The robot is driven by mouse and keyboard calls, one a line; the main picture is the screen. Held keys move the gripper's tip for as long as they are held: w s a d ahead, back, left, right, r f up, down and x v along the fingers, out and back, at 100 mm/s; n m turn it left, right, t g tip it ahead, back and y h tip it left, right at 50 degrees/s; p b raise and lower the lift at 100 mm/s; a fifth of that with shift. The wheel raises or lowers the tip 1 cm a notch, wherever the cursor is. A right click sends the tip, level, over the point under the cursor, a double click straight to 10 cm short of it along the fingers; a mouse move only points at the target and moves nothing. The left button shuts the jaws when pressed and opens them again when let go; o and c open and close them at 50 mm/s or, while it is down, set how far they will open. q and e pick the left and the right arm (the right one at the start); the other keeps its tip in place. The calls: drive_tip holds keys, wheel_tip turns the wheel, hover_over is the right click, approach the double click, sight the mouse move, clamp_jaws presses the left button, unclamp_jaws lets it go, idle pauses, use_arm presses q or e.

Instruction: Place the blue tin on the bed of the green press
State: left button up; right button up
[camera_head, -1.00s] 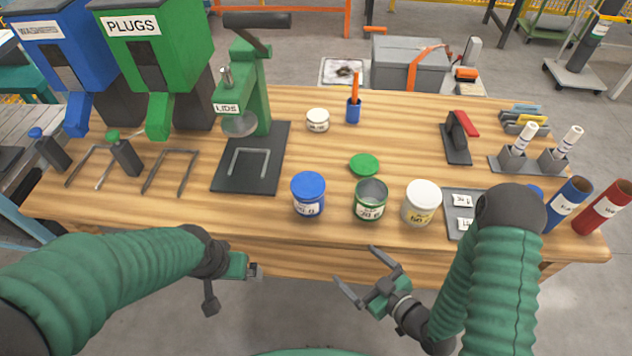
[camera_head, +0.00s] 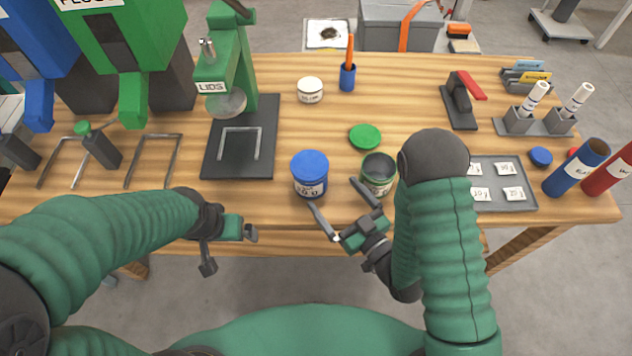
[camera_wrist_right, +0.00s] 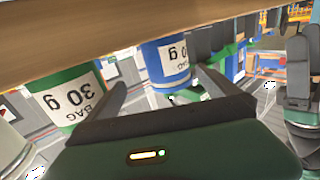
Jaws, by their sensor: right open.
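The blue tin (camera_head: 310,174), with a blue lid and white label, stands upright near the table's front edge. It also shows in the right wrist view (camera_wrist_right: 168,62), beyond and between the fingers. The green press (camera_head: 243,75), labelled LIDS, stands left of it. Its dark bed (camera_head: 219,163) carries a U-shaped metal guide and holds no tin. My right gripper (camera_head: 333,192) is open and empty, its fingers pointing towards the blue tin from the front right. My left gripper (camera_head: 246,232) is over the front edge; its jaw opening is unclear.
An open green tin (camera_head: 377,175) stands close right of the blue tin, near my right finger. A green lid (camera_head: 365,137) lies behind it. A white tin (camera_head: 310,90) and a blue pen cup (camera_head: 347,77) stand farther back. Table between blue tin and press is clear.

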sight(318, 183)
drive_tip(key=w+a+b, duration=0.1)
drive_tip(key=a+b, duration=0.1)
drive_tip(key=a, duration=0.1)
drive_tip(key=w+a+b, duration=0.1)
drive_tip(key=shift+w+a+r, duration=0.25)
drive_tip(key=shift+w+r, duration=0.05)
drive_tip(key=shift+w+a+r, duration=0.15)
drive_tip(key=shift+w+a, duration=0.05)
drive_tip(key=shift+w, duration=0.1)
drive_tip(key=shift+w+d+r, duration=0.1)
drive_tip(key=shift+w+r, duration=0.05)
drive_tip(key=shift+w, duration=0.15)
drive_tip(key=w, duration=0.1)
drive_tip(key=w+a+p, duration=0.1)
drive_tip(key=w, duration=0.1)
drive_tip(key=shift+w, duration=0.3)
drive_tip(key=shift+w+a, duration=0.2)
drive_tip(key=shift+a, duration=0.7)
drive_tip(key=shift+c, duration=1.1)
drive_tip(key=shift+d, duration=0.5)
drive_tip(key=c, duration=1)
drive_tip(key=shift+c, duration=0.9)
use_arm(q)
drive_tip(key=f, duration=0.1)
drive_tip(key=a+f, duration=0.1)
drive_tip(key=shift+a+f, duration=0.25)
drive_tip(key=shift+f, duration=0.15)
use_arm(e)
drive_tip(key=shift+a, duration=0.15)
drive_tip(key=shift+c, duration=0.4)
